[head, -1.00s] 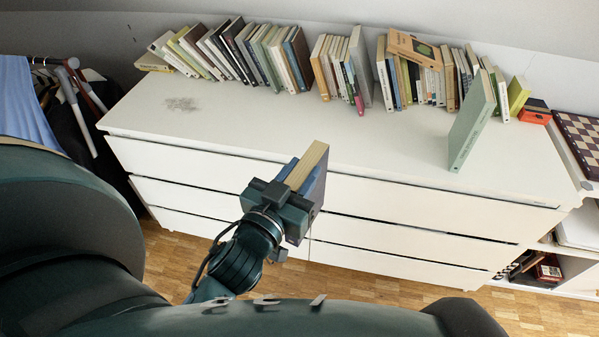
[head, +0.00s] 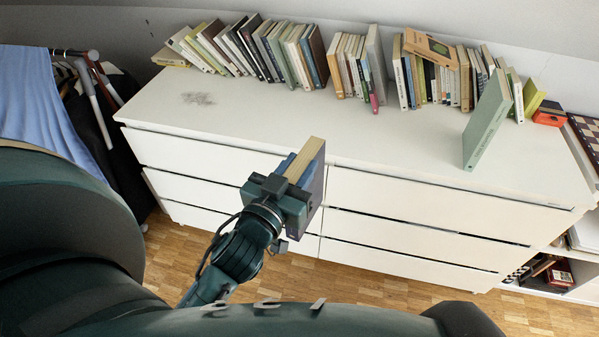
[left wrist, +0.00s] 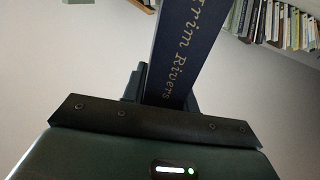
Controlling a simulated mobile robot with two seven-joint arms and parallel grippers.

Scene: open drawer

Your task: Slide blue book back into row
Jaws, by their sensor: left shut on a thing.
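The blue book (head: 315,180) is held in my left gripper (head: 285,190), in front of the white dresser and apart from it. Its cream page edges face up. In the left wrist view the blue book (left wrist: 182,55) shows its dark blue spine with pale lettering, "rim Rivers" readable. My left gripper is shut on it. The row of books (head: 350,65) stands along the wall at the back of the dresser top, many leaning. My right gripper is not in view.
The white dresser top (head: 300,125) is mostly clear in front. A pale green book (head: 487,122) stands apart at the front right. An orange box (head: 549,116) is at the right end. Clothes (head: 45,100) hang at the left.

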